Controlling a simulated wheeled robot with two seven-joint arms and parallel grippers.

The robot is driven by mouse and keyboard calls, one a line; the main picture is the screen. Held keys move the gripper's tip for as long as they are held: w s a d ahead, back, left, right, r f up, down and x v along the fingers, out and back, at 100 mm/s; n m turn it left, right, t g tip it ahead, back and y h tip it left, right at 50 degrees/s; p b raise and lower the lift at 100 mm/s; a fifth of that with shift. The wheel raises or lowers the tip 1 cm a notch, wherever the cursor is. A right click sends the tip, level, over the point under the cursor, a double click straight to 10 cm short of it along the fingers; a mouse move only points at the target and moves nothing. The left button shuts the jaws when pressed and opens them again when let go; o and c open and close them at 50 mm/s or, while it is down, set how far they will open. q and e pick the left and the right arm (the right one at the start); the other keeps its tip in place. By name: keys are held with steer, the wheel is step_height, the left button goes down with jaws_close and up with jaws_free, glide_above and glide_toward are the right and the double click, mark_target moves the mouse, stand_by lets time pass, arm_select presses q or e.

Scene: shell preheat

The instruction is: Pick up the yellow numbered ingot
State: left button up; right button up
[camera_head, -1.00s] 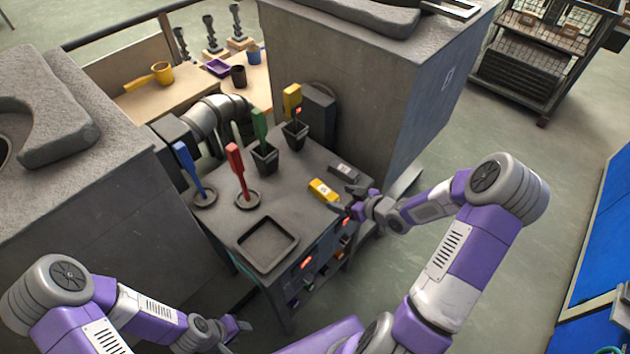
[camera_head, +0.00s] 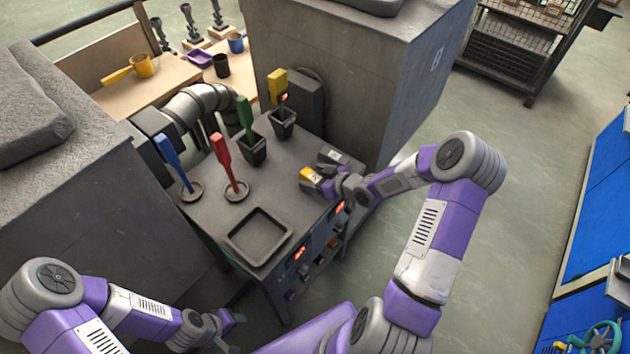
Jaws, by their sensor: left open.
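The yellow numbered ingot (camera_head: 309,174) lies on the right part of the grey worktable (camera_head: 215,215), with a pale number label on its top. My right gripper (camera_head: 319,181) is down at the ingot's right end, with its fingers close around or against it. The fingers partly hide the ingot, and I cannot tell whether they grip it. My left gripper (camera_head: 236,319) is open and empty, low at the left of the view, away from the table.
A dark grey ingot (camera_head: 334,156) lies just behind the yellow one. A shallow empty tray (camera_head: 238,246) sits at the table's front. Blue (camera_head: 167,150), red (camera_head: 220,150), green (camera_head: 243,115) and yellow (camera_head: 277,85) handles stand upright behind. A large grey block (camera_head: 345,65) rises at the back right.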

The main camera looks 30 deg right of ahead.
jaws_close()
